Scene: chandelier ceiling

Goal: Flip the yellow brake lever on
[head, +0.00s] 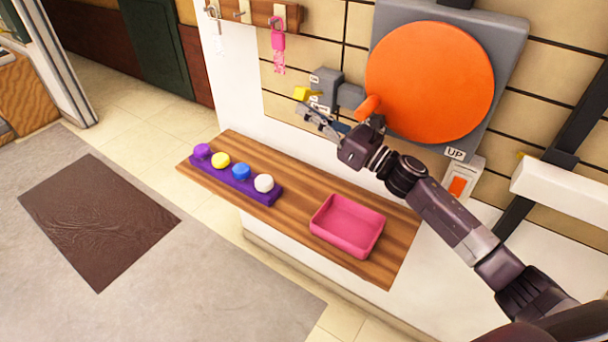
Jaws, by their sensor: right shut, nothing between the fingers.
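The yellow brake lever (304,93) sticks out to the left from a grey box (325,86) on the tiled wall. Small labels sit on the box, too small to read. My right gripper (309,114) is just below the lever, with its fingers pointing left. It is shut with nothing in it. I cannot tell whether its fingertips touch the lever or the box. My left gripper is not in view.
A large orange disc (430,80) with an orange knob (368,107) is right of the box. A wooden shelf (300,215) below bears a purple strip of coloured buttons (268,191) and a pink tray (347,226). A pink key tag (278,38) hangs above left.

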